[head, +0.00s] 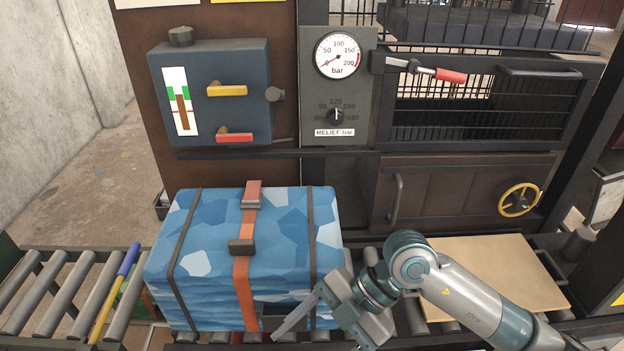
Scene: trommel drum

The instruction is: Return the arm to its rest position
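My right arm (465,295) comes in from the lower right, bent at a teal joint. Its gripper (318,335) hangs at the bottom, in front of the lower right part of the blue bale. One long finger reaches down and left from the far end of the gripper body; the other is mostly cut off by the lower picture edge. The gripper looks open, with nothing seen between its fingers. Whether it touches the bale I cannot tell. My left gripper is not in view.
The strapped blue bale (205,235) sits on a roller conveyor (45,290). A blue-and-yellow-handled tool (127,262) lies left of it. A tan board (490,262) lies behind my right arm. Behind stand a lever box (210,60), pressure gauge (338,55), barred gate (440,120) and yellow handwheel (518,200).

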